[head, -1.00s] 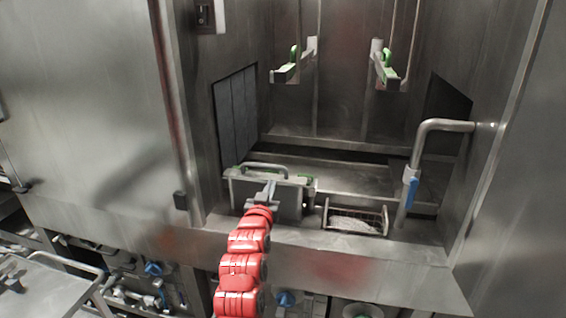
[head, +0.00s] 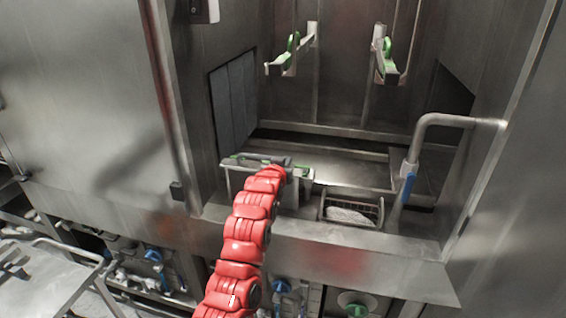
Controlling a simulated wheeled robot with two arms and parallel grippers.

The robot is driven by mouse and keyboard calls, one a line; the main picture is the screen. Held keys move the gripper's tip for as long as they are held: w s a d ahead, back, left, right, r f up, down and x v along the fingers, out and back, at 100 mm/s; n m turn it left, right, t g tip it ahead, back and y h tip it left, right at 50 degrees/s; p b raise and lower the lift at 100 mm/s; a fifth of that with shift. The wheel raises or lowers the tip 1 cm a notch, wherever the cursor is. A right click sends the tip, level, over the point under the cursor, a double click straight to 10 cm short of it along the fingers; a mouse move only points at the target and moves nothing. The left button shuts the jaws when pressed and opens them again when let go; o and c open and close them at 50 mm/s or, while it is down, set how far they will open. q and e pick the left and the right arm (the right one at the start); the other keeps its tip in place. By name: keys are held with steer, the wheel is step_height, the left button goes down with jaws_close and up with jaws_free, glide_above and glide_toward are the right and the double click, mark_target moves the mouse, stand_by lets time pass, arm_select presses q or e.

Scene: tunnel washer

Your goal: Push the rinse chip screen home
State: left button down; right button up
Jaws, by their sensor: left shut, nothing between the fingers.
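A grey metal screen unit (head: 231,181) with a bar handle and green marks on its top sits at the left front of the washer opening. I take it to be the rinse chip screen. My left gripper (head: 277,160) is at its top edge, beside the handle, and looks shut and empty. My red arm covers much of the screen's front face. I cannot tell whether the fingers touch it. My right gripper is out of view.
A wire basket (head: 352,212) with pale scraps sits right of the screen. A bent pipe (head: 418,140) with a blue valve handle (head: 407,187) stands further right. Two green-marked brackets (head: 288,52) (head: 386,66) hang above. The floor behind the screen is clear.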

arm_select(q)
steer(key=w, duration=0.2)
steer(key=p, duration=0.3)
glide_above(288, 205)
steer(key=s, duration=0.2)
steer(key=shift+f, duration=2.4)
steer(key=shift+w+a, duration=0.2)
step_height(288, 205, down, 16)
steer(key=b, duration=1.2)
steer(key=shift+r+b, duration=0.1)
steer(key=shift+b, duration=0.25)
steer(key=shift+r, duration=0.1)
